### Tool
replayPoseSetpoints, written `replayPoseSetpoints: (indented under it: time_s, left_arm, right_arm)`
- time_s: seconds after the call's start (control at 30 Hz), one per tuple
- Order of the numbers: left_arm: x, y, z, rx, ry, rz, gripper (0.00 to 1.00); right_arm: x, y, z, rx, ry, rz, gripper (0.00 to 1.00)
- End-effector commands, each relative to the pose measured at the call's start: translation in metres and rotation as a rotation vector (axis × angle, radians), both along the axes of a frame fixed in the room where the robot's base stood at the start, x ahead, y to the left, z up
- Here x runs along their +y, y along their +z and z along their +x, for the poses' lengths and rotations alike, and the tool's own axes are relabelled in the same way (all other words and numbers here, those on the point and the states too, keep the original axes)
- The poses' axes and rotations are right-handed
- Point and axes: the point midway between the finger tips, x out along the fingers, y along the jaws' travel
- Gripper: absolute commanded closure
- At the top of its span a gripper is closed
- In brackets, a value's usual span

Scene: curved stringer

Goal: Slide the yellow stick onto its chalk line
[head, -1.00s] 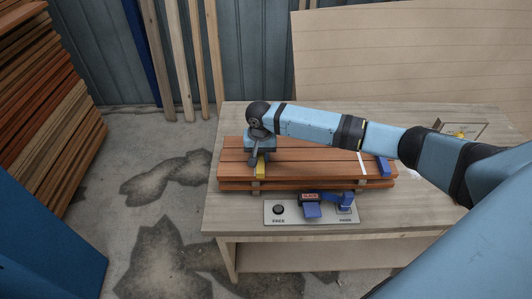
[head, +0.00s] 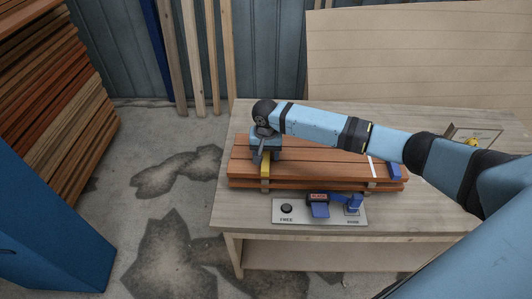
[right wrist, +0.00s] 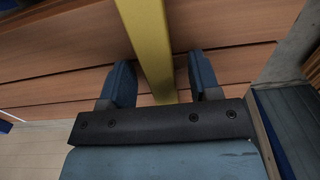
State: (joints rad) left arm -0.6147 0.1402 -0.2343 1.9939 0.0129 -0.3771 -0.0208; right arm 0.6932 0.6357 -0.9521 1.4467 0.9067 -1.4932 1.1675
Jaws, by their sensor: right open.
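The yellow stick (head: 265,169) lies across the left part of the stacked reddish-brown boards (head: 315,162) on the table. My right gripper (head: 266,157) is over it, pointing down. In the right wrist view the yellow stick (right wrist: 150,40) runs between the two fingers of my right gripper (right wrist: 160,70). The fingers are open, with a gap on each side of the stick. A white chalk line (head: 371,168) crosses the boards near their right end; my forearm hides part of the boards behind it. My left gripper is not in view.
A blue block (head: 394,171) sits on the boards right of the chalk line. A grey plate (head: 290,218) with a black knob, a red-labelled part and a blue lever lies in front of the boards. The wooden table (head: 228,213) has bare room at its left front.

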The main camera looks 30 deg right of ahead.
Motion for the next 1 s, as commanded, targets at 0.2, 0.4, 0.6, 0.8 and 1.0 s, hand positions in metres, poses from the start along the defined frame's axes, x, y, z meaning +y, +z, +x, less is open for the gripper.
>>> replayPoseSetpoints:
  time_s: [0.2, 0.4, 0.6, 0.8, 1.0]
  left_arm:
    - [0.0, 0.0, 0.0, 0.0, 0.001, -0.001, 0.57]
    - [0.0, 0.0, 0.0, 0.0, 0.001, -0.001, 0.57]
    - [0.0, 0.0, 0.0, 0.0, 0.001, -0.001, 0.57]
    - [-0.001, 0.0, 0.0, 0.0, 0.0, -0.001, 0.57]
    - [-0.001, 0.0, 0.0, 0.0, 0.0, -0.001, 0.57]
  right_arm:
    - [0.0, 0.028, 0.001, -0.003, 0.001, 0.001, 0.43]
    - [0.0, 0.072, 0.0, -0.003, 0.001, 0.001, 0.43]
    - [0.0, 0.105, 0.001, -0.002, 0.0, 0.0, 0.43]
    - [0.0, 0.118, 0.0, 0.0, 0.0, 0.0, 0.43]
    - [0.006, 0.114, -0.005, -0.002, 0.022, 0.005, 0.43]
